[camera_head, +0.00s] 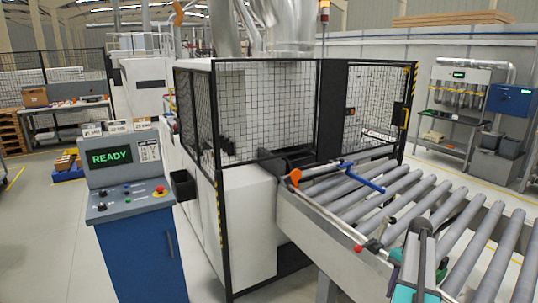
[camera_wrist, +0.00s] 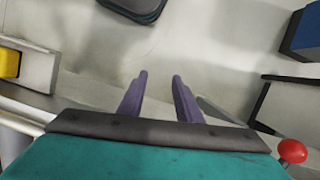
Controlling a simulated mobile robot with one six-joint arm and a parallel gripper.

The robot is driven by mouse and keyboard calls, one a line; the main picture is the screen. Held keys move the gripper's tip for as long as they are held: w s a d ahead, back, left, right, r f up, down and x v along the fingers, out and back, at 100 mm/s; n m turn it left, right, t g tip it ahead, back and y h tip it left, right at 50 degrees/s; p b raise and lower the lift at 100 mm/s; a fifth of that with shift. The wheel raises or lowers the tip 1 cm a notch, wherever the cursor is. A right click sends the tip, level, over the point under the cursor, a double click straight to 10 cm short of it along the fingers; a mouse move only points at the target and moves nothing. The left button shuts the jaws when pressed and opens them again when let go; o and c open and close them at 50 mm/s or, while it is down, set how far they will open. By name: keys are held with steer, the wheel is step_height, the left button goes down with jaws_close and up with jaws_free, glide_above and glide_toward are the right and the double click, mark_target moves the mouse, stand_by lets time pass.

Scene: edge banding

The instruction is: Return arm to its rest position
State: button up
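My gripper shows in the wrist view (camera_wrist: 160,78) as two purple fingers, parted with only pale floor visible between them. It is open and empty. Its teal body fills the bottom of that view. In the head view, a teal and dark grey part of my arm (camera_head: 415,270) stands at the lower right, in front of the roller conveyor (camera_head: 350,195). The fingertips cannot be made out in the head view.
A control console (camera_head: 125,165) with a green READY display stands at the left. A mesh-fenced machine (camera_head: 262,115) stands in the middle.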

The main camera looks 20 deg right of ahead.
steer(key=w+a+f+n+g+b, duration=0.2)
steer(key=a+f+n+b, duration=0.1)
steer(key=a+f, duration=1.15)
steer(key=w+a+f+n+g+b, duration=0.25)
steer(key=a+f, duration=0.85)
steer(key=a, duration=0.6)
steer(key=s+a+f+n+h+b, duration=0.3)
steer(key=s+a+f+n, duration=0.6)
steer(key=s+a+f, duration=1)
steer(key=shift+s+a+f+b, duration=0.2)
steer(key=shift+s+a+b, duration=0.1)
steer(key=shift+s+b, duration=0.7)
steer(key=shift+w+d, duration=0.1)
steer(key=shift+w, duration=0.05)
